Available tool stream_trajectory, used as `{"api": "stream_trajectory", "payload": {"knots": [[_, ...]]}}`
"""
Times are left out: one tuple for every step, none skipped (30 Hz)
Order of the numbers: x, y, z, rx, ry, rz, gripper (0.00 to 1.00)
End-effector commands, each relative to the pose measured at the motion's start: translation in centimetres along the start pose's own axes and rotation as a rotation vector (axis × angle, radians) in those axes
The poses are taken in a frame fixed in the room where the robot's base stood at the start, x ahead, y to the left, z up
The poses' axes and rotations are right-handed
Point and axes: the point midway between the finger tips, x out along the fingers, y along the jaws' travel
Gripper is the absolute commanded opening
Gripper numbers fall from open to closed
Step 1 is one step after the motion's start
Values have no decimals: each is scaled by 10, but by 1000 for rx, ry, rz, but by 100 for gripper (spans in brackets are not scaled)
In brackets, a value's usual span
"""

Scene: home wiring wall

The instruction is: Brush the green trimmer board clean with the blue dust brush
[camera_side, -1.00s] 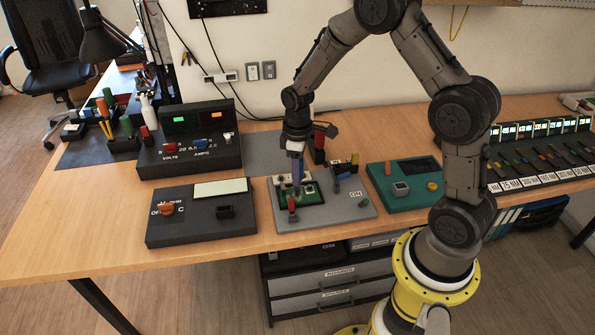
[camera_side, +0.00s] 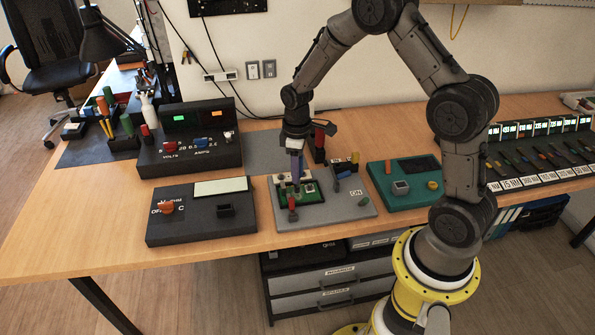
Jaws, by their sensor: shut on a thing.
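The green trimmer board (camera_side: 309,195) lies on a grey fixture plate (camera_side: 347,205) near the middle of the bench. My gripper (camera_side: 296,150) points down above the board and is shut on the blue dust brush (camera_side: 296,169). The brush is upright, and its lower end is at or just over the board's left half. I cannot tell whether the bristles touch it. Any dust on the board is too small to make out.
A red-handled part (camera_side: 292,208) stands at the plate's front left, close to the brush. A dark red block (camera_side: 319,145) stands behind the board. A black meter box (camera_side: 200,210) is at left, and a teal box (camera_side: 403,186) is at right.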

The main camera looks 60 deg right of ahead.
Motion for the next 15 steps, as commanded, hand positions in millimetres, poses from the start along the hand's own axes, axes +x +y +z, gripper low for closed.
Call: {"api": "stream_trajectory", "payload": {"knots": [[0,0,0,0,0,0,0],[0,0,0,0,0,0,0],[0,0,0,0,0,0,0],[0,0,0,0,0,0,0],[0,0,0,0,0,0,0],[0,0,0,0,0,0,0],[0,0,0,0,0,0,0],[0,0,0,-1,0,0,0],[0,0,0,-1,0,0,0],[0,-1,0,-1,0,0,0],[0,-2,0,-1,0,0,0],[0,-2,1,-1,0,0,0],[0,-3,1,-1,0,0,0],[0,-4,2,-2,0,0,0],[0,-6,2,-2,0,0,0]]}}
